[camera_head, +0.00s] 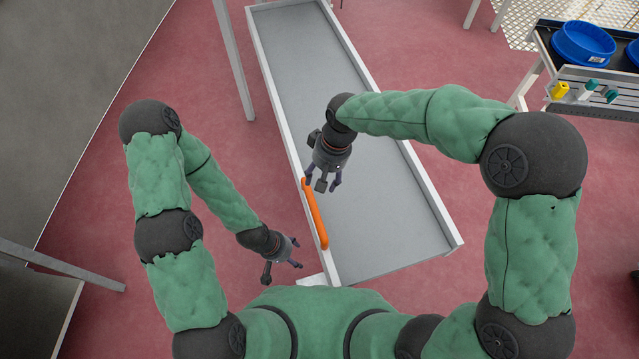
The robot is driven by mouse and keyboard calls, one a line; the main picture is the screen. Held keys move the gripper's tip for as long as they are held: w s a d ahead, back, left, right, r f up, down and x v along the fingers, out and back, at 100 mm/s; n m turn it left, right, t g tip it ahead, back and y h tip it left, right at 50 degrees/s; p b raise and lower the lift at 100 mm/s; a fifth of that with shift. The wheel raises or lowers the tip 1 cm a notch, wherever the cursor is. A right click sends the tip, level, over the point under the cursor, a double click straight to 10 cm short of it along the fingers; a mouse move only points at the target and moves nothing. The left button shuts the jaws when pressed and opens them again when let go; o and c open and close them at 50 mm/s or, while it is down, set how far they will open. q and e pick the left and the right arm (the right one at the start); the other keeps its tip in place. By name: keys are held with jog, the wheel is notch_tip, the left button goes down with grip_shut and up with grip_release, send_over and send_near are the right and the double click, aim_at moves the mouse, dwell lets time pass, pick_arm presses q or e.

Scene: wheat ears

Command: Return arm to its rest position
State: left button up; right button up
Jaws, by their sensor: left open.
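My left gripper (297,254) is at the lower middle, just left of the long grey tray's near end. Its fingers are spread, with nothing between them. My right gripper (322,182) hangs over the left side of the grey tray (390,210). Its fingers look spread and I see nothing held in them. An orange bar-shaped handle (315,215) lies along the tray's left rim, just below the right gripper's fingertips in the picture. I cannot tell whether the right gripper touches it.
A dark table (545,45) at the upper right holds blue bowls (583,43) and a rack with small yellow and green items. A metal post (233,60) stands left of the tray. Grey surfaces lie at the far left. Reddish floor (90,185) is open between them.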

jog(key=shift+d+r, duration=0.1)
jog(key=shift+r, duration=0.35)
jog(key=shift+r, duration=0.1)
